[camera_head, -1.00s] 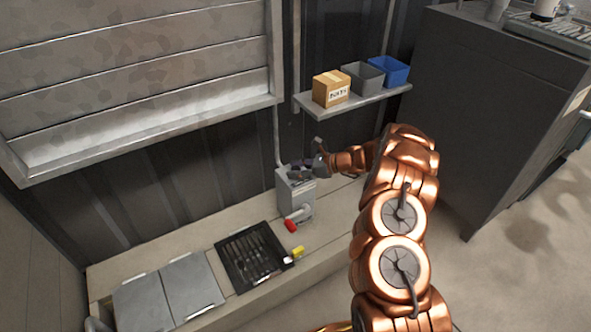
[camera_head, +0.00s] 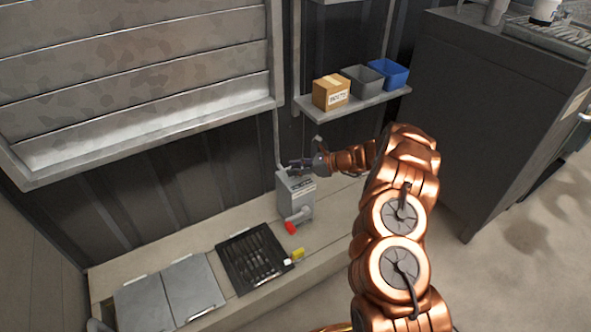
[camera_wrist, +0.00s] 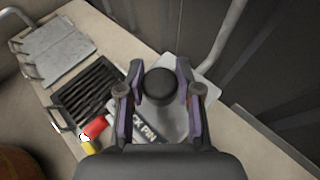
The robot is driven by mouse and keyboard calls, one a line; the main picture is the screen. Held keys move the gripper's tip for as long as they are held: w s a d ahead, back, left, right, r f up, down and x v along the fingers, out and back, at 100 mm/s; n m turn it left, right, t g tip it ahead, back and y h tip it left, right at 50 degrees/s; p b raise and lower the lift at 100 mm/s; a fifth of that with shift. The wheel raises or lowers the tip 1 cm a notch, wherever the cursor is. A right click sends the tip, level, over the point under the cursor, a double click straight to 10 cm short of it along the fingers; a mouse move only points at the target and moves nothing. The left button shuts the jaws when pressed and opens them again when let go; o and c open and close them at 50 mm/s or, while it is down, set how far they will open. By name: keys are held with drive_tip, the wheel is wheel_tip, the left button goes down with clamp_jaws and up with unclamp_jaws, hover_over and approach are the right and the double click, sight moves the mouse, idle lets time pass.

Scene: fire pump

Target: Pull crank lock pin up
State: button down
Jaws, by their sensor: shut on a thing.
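The grey pump box (camera_head: 296,195) stands on the bench against the wall, with a crank with a red grip (camera_head: 290,228) on its front. In the wrist view the lock pin's round black knob (camera_wrist: 160,86) sits between the two fingers of my gripper (camera_wrist: 158,80), above a label (camera_wrist: 148,130) that reads in part "CK PIN". My gripper is shut on the knob. In the head view my gripper (camera_head: 300,164) is at the top of the box, and the pin is too small to make out. The pin's shaft is hidden below the knob.
A shelf (camera_head: 352,103) with a carton and two bins hangs above my arm. A pipe (camera_head: 276,135) runs up behind the box.

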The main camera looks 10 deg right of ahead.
drive_tip(key=shift+r, duration=0.65)
drive_tip(key=c, duration=0.7)
unclamp_jaws()
drive_tip(key=shift+c, duration=0.2)
drive_tip(key=v, duration=1.2)
drive_tip(key=shift+r, duration=0.1)
